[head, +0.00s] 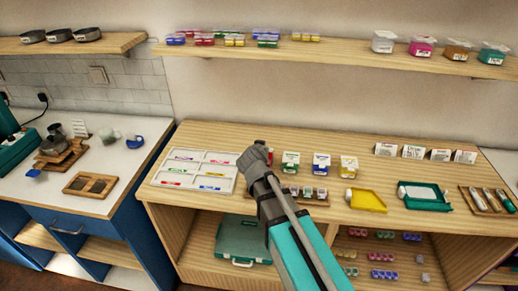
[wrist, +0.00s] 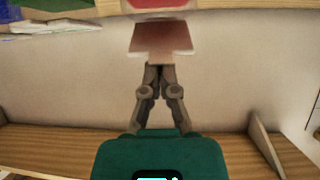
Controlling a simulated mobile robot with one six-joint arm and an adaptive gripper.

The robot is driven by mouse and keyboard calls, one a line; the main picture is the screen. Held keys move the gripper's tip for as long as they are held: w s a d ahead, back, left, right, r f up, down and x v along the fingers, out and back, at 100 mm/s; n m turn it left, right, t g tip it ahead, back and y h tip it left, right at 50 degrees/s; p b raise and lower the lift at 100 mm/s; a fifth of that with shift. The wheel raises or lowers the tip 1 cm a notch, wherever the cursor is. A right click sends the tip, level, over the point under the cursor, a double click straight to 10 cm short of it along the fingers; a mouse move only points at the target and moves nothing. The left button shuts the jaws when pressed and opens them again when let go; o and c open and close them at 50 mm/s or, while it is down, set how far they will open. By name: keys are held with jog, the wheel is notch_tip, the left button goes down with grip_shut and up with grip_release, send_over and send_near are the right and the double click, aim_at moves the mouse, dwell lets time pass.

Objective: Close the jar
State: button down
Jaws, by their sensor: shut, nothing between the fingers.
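My gripper (wrist: 159,72) is shut and empty in the wrist view. Its fingertips are at the lower edge of a reddish, see-through flat piece (wrist: 160,38), which looks like a lid; whether they touch it I cannot tell. A brighter red part (wrist: 160,4) shows above that piece, cut by the frame's edge. In the head view my arm reaches over the wooden counter and hides most of a red-marked jar (head: 270,156). To its right stand a green-labelled jar (head: 290,163), a blue-labelled jar (head: 321,164) and a yellow-labelled jar (head: 349,166).
A white sorting tray (head: 239,184) lies left of my arm. A yellow tray (head: 368,200) and a green tray (head: 424,197) lie to the right. Small white boxes (head: 412,151) stand behind them. A wall shelf (head: 340,56) with containers runs above the counter.

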jog(key=shift+s+f+b, duration=0.35)
jog(key=shift+f+b, duration=0.2)
jog(key=shift+f, duration=0.25)
jog(key=shift+s+a+r, duration=0.15)
jog(key=shift+s, duration=0.1)
jog(key=shift+s+r+p, duration=0.25)
jog(key=shift+s+p, duration=0.1)
jog(key=shift+s, duration=0.15)
dwell(0.4)
jog(key=shift+s, duration=0.15)
